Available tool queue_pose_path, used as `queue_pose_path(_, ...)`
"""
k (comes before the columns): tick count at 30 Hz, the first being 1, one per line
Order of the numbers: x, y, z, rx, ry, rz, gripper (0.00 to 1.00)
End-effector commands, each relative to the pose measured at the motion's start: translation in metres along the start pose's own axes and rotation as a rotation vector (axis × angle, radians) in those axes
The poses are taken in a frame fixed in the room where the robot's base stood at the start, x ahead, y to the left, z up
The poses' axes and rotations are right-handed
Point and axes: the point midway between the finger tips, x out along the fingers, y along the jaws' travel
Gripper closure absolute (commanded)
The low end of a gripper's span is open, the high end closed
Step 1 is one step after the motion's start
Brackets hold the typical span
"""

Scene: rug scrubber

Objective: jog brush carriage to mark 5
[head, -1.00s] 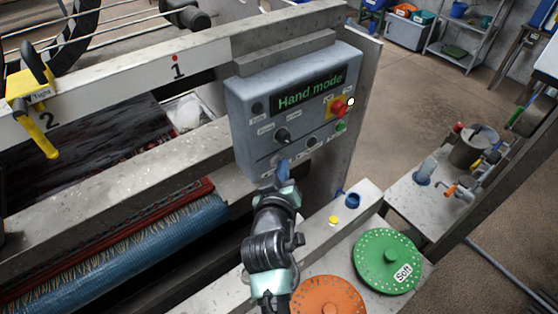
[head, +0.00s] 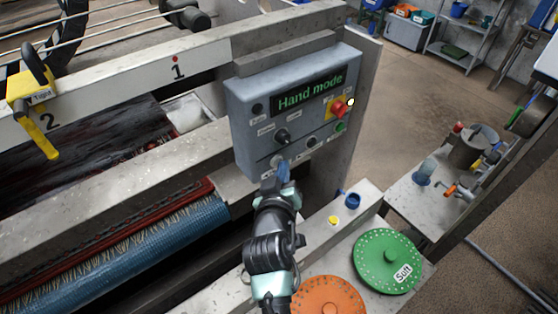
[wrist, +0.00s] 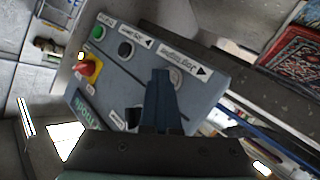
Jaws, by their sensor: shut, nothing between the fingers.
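The grey control panel (head: 245,125) reads "Hand mode" on its display (head: 310,92). On its lower part are a light round button (head: 276,160) and another dark button (head: 310,142). My gripper (head: 284,168) is shut and empty, its tips just in front of and below the light button. In the wrist view the shut fingers (wrist: 160,78) cover part of the panel (wrist: 140,68) under a label with an arrow (wrist: 183,60); whether they touch it is unclear.
A red stop button (head: 340,108) on yellow, a green button (head: 340,127) and a dark selector (head: 282,135) are on the panel. A yellow clamp (head: 35,105) sits on the beam. Green (head: 388,260) and orange (head: 328,298) discs lie below right.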

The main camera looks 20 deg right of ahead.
Motion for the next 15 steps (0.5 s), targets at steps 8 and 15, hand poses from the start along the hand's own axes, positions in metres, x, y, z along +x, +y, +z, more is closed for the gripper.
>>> queue_pose_path(8,-0.0100,0.0071,0.0055,0.001,0.000,0.000,1.00)
queue_pose_path(15,-0.0099,0.0070,0.0071,0.001,0.000,0.000,1.00)
